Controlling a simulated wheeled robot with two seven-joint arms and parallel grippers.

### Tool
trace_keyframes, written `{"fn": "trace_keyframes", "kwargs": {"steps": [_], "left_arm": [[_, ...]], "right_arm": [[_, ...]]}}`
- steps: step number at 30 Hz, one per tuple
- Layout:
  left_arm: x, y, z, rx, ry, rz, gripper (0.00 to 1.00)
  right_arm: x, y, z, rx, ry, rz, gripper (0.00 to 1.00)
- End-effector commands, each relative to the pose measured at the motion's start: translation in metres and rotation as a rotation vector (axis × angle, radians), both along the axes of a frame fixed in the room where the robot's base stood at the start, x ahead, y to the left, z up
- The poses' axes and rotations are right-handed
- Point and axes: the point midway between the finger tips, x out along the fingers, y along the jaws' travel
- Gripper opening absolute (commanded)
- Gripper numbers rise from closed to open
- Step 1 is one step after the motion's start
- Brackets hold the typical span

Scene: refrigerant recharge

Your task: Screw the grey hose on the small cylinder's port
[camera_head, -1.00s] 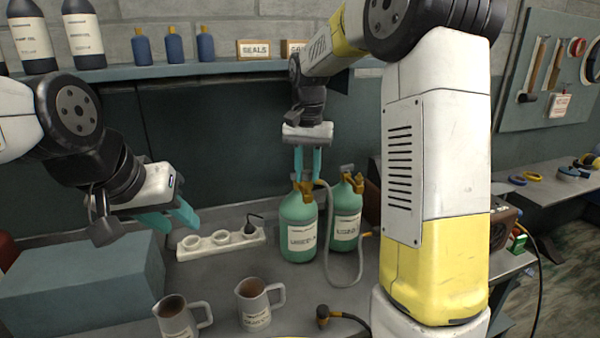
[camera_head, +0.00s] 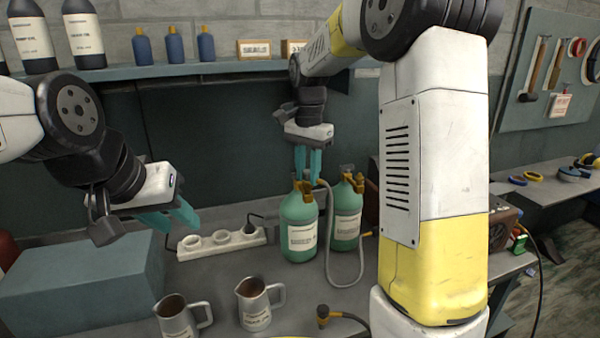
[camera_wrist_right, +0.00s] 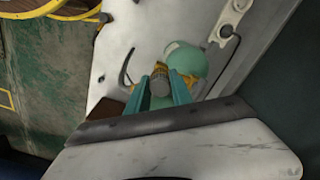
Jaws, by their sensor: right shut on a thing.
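Two green cylinders with brass valve tops stand side by side in the head view, a front left one (camera_head: 299,238) and a right one (camera_head: 347,225) slightly behind. I cannot tell which counts as the small one. The grey hose (camera_head: 329,245) rises beside the left cylinder's top, hangs between them and loops up on the right to a brass fitting. My right gripper (camera_head: 308,177) points down at the left cylinder's valve. In the right wrist view it is shut on the hose's knurled end fitting (camera_wrist_right: 159,80). Its seating on the port is hidden. My left gripper (camera_head: 172,221) is open and empty.
Two metal mugs (camera_head: 257,305) and a black hose end (camera_head: 323,315) are at the front. A blue-grey block (camera_head: 85,285) fills the left. My right arm hides the bench on the right.

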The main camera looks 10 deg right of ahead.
Motion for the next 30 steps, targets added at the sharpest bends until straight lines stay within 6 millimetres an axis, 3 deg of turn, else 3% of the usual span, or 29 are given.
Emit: {"fn": "trace_keyframes", "kwargs": {"steps": [1,4,5,16,30], "left_arm": [[0.0,0.0,0.0,0.0,0.0,0.0,0.36],[0.0,0.0,0.0,0.0,0.0,0.0,0.36],[0.0,0.0,0.0,0.0,0.0,0.0,0.36],[0.0,0.0,0.0,0.0,0.0,0.0,0.36],[0.0,0.0,0.0,0.0,0.0,0.0,0.36]], "right_arm": [[-0.002,-0.001,-0.003,-0.002,0.009,-0.008,0.31],[-0.001,-0.001,-0.003,-0.002,0.008,-0.007,0.5],[-0.001,-0.001,-0.002,-0.002,0.007,-0.007,0.52],[0.0,0.0,0.005,-0.001,0.001,-0.005,0.52],[0.0,0.0,0.073,0.0,0.001,-0.005,0.52]]}}
